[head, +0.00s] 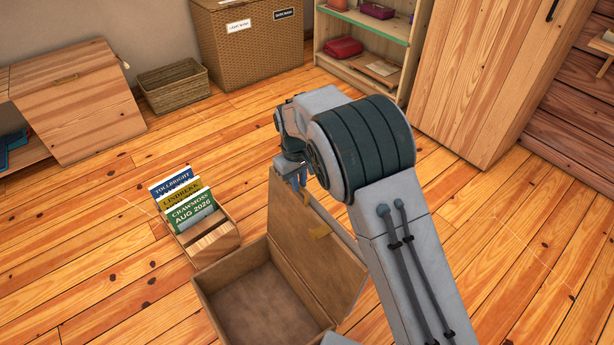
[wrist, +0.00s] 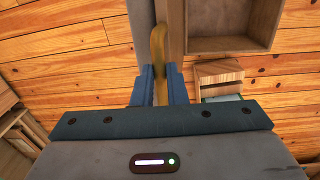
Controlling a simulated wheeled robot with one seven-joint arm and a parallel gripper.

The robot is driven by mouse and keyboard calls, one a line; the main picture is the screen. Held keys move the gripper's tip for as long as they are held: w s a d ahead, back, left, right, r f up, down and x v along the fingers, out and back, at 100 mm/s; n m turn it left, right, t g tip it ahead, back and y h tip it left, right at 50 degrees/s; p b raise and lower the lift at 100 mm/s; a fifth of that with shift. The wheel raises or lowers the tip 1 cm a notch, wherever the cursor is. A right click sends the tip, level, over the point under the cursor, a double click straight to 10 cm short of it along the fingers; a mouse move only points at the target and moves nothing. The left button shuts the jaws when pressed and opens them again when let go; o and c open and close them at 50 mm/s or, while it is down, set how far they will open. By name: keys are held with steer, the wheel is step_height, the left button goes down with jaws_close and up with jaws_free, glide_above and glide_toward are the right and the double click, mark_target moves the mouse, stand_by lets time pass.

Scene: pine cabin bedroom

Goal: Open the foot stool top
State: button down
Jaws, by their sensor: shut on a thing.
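The foot stool (head: 222,310) is a brown box on the floor. Its top (head: 315,255) is raised steeply along the right side, and the bare interior shows. In the wrist view, part of the stool's open box (wrist: 235,44) is at the upper right. My gripper (head: 303,190) is at the upper end of the raised top, partly hidden by my arm. In the wrist view, the blue fingers of my gripper (wrist: 160,86) are closed on a yellow-tan tab (wrist: 160,92) at the top's edge.
A small wooden box of upright cards (head: 215,243) stands close left of the stool. A wicker basket (head: 174,86), a large hamper (head: 255,45), a low shelf (head: 365,62) and a tall cabinet (head: 490,75) stand behind. Floor at right is clear.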

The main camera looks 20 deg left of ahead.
steer(key=s+a, duration=0.3)
steer(key=s, duration=0.2)
steer(key=shift+s+r+p, duration=0.2)
steer(key=shift+p, duration=0.25)
steer(key=c, duration=1.5)
jaws_free()
steer(key=shift+o, duration=0.2)
step_height(320, 180, up, 14)
steer(key=s+p, duration=0.1)
steer(key=p, duration=0.1)
steer(key=shift+a+p, duration=0.3)
steer(key=shift+p, duration=0.1)
steer(key=shift+f, duration=0.1)
